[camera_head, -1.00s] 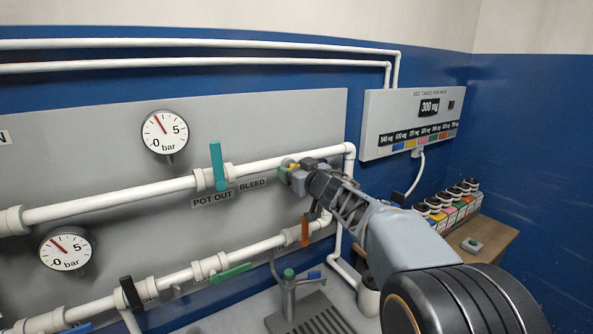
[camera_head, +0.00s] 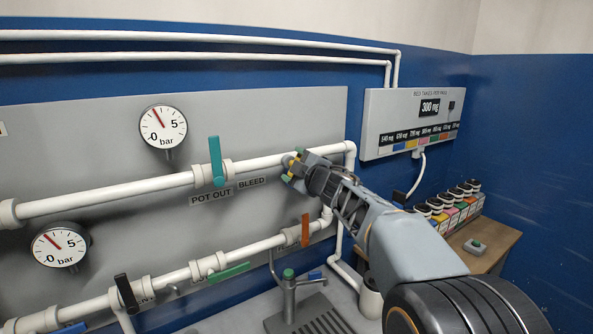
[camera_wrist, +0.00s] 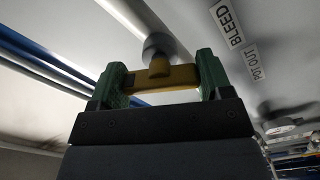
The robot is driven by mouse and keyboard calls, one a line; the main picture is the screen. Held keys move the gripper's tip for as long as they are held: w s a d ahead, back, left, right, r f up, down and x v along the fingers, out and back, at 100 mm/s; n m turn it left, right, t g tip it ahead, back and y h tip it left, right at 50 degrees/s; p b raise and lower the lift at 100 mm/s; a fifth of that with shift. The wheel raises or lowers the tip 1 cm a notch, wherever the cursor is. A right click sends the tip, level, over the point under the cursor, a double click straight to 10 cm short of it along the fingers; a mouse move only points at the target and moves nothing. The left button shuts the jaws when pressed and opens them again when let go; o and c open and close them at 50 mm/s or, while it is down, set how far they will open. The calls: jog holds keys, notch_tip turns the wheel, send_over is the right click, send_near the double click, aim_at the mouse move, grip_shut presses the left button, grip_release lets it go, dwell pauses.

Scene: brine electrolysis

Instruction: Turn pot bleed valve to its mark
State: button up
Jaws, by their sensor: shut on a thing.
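The pot bleed valve is on the upper white pipe (camera_head: 260,163), to the right of the BLEED label (camera_head: 252,182). Its yellow handle (camera_wrist: 160,78) shows in the wrist view as a short bar in front of a round grey stem (camera_wrist: 158,50). My gripper (camera_head: 292,168) is at the valve and hides most of it in the head view. In the wrist view its two green fingers (camera_wrist: 160,79) are shut on the yellow handle, one at each end. I cannot make out the mark.
A teal lever (camera_head: 216,160) stands upright on the same pipe above the POT OUT label (camera_head: 210,197). An orange lever (camera_head: 305,231) is on the lower pipe below my gripper. A dosing panel (camera_head: 412,123) and several jars (camera_head: 452,205) are at the right.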

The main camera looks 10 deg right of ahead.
jog(key=n+b, duration=0.2)
jog(key=n, duration=0.3)
jog(key=shift+n, duration=0.7)
jog(key=o, duration=0.9)
jog(key=b+v, duration=0.1)
jog(key=v, duration=1.2)
jog(key=shift+s+d, duration=0.1)
jog(key=shift+s, duration=0.25)
